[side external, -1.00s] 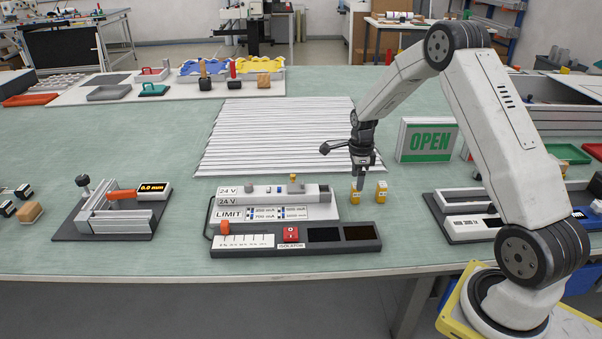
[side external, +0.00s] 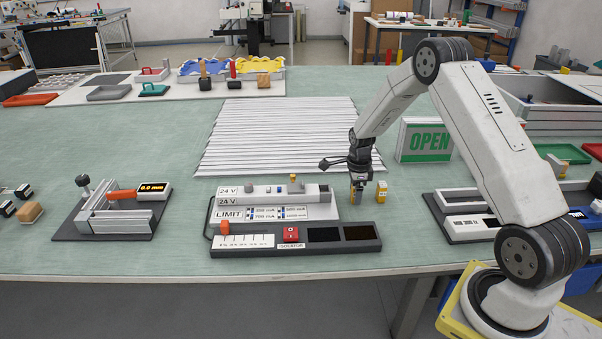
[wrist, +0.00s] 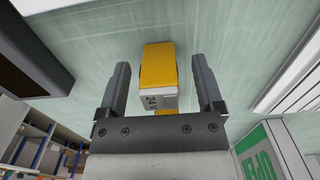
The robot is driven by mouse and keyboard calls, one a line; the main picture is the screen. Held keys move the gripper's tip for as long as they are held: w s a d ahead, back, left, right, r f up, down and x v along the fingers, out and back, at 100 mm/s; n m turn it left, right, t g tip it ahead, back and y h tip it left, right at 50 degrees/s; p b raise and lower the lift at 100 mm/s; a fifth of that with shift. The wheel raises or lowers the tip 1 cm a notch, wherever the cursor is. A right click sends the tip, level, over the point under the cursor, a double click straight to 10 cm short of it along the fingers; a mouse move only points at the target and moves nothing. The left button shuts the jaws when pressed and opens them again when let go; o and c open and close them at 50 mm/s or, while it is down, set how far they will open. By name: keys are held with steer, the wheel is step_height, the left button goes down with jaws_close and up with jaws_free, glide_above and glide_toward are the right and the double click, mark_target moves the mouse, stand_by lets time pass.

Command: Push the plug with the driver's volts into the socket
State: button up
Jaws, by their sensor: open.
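A yellow plug (side external: 356,199) stands on the mat, right of the driver fixture. In the wrist view this plug (wrist: 158,66) lies between the two fingers of my gripper (wrist: 160,72), with a pale label that seems to read 24 V. The driver fixture (side external: 268,203) carries 24 V labels, a LIMIT panel and a grey top bar with small knobs. I cannot tell which part of it is the socket.
The fixture's front base (side external: 372,244) holds a scale, an orange slider (side external: 225,228), a red isolator (side external: 291,234) and dark windows. A ribbed white panel (side external: 285,135) lies behind. An OPEN sign (side external: 427,141) stands at right.

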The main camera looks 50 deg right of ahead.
steer(key=shift+c, duration=0.2)
jaws_close()
steer(key=shift+r, duration=0.15)
steer(key=shift+r, duration=0.85)
steer(key=s+a+r, duration=0.2)
steer(key=s+r, duration=0.3)
steer(key=s, duration=0.1)
steer(key=s+a+r, duration=0.3)
steer(key=s+r, duration=0.3)
steer(key=shift+s+a, duration=0.3)
steer(key=shift+s, duration=0.1)
